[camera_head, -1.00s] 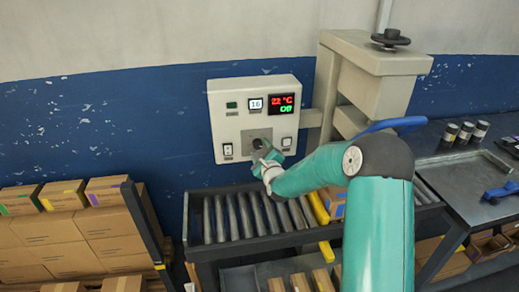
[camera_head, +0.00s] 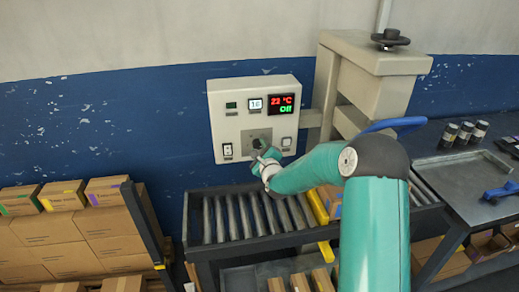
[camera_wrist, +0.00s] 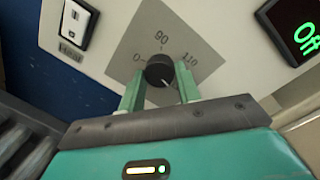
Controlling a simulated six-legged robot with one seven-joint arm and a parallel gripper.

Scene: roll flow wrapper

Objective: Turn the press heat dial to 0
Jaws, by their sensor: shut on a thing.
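The press heat dial (camera_wrist: 158,66) is a round black knob on a grey diamond-shaped plate (camera_wrist: 135,44) marked 0, 90 and 110. A white line on the knob points to the lower right in the wrist view, away from the 0 mark at the upper left. My gripper (camera_wrist: 160,82) is shut on the dial, one green finger on each side. In the head view my gripper (camera_head: 259,153) is at the lower middle of the control box (camera_head: 232,125) and hides most of the dial. The display (camera_head: 283,104) reads 23 °C in red and Off in green.
A rocker switch (camera_head: 227,150) is left of the dial, a small white button (camera_head: 286,142) to its right. A counter (camera_head: 255,104) shows 16 above. A roller conveyor (camera_head: 232,218) runs below the box; stacked cartons (camera_head: 80,235) stand at the left.

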